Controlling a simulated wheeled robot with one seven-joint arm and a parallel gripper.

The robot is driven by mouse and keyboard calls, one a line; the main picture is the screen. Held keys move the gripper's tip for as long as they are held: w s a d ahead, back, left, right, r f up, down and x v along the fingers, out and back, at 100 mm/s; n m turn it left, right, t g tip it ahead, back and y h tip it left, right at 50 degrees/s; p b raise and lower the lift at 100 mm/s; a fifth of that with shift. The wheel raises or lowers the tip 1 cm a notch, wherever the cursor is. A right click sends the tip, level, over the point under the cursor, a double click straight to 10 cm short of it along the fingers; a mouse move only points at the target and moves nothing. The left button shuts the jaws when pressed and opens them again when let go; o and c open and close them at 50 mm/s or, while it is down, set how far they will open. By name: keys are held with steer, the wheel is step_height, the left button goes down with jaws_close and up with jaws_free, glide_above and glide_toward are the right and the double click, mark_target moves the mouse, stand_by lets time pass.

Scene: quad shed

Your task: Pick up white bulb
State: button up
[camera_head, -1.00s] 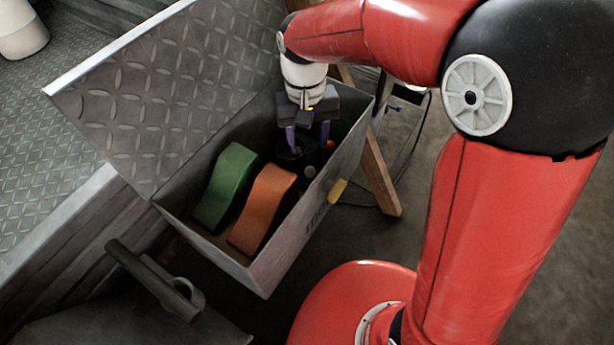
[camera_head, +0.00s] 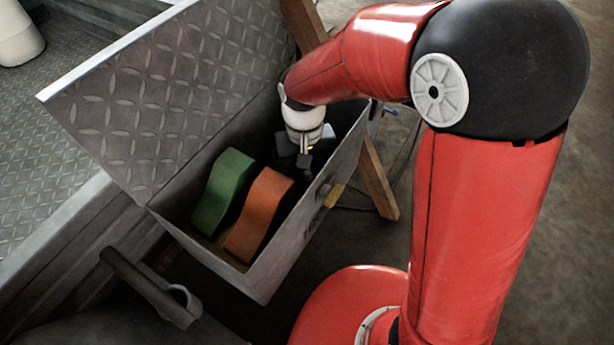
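My gripper (camera_head: 305,157) is down inside the far end of an open grey metal box (camera_head: 262,277), just beyond the orange block. Its dark body shows below the white wrist, but its fingertips are hidden, so I cannot tell whether it is open, shut or holding something. A small pale patch (camera_head: 328,131) shows just right of the wrist inside the box. I cannot tell whether it is the white bulb, and no bulb is clearly seen elsewhere.
A green wavy block (camera_head: 224,190) and an orange wavy block (camera_head: 259,215) fill the near part of the box. Its tread-plate lid (camera_head: 150,110) stands open on the left. A wooden leg (camera_head: 376,180) is close on the right. A white cylinder (camera_head: 18,35) stands at top left.

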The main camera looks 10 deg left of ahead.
steer(key=c, duration=0.4)
